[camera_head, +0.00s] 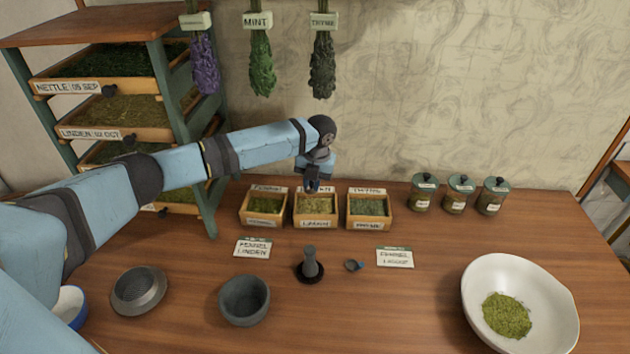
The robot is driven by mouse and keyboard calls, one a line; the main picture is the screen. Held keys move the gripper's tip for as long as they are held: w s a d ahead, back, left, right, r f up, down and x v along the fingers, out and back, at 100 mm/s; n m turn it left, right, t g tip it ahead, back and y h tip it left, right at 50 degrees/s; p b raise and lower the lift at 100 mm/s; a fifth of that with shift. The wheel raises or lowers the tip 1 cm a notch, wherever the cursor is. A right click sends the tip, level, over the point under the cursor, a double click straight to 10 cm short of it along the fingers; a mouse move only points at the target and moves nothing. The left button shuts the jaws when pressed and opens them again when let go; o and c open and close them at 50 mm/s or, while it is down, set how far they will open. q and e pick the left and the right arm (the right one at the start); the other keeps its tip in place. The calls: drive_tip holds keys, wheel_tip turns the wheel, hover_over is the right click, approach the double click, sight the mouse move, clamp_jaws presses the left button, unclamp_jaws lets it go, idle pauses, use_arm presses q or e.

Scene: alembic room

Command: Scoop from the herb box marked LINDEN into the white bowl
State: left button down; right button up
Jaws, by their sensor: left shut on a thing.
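The herb box marked LINDEN (315,222) is the middle of three small wooden boxes at the back of the table and holds a yellowish-green herb. My left gripper (312,186) points down over this box, at its back part. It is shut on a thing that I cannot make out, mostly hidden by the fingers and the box. The white bowl (480,285) stands at the front right, well away from the gripper, with a heap of green herb (507,315) in it. My right gripper is not in view.
Herb boxes flank the LINDEN box on the left (263,221) and right (368,223). Lidded jars (458,195) stand behind right. The table between cards and bowl is clear.

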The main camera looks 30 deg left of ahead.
use_arm(q)
wheel_tip(320, 180, down, 9)
drive_tip(key=b, duration=0.5)
drive_tip(key=shift+f, duration=0.25)
idle(0.4)
idle(0.4)
drive_tip(key=shift+p, duration=0.35)
drive_tip(key=shift+d, duration=0.15)
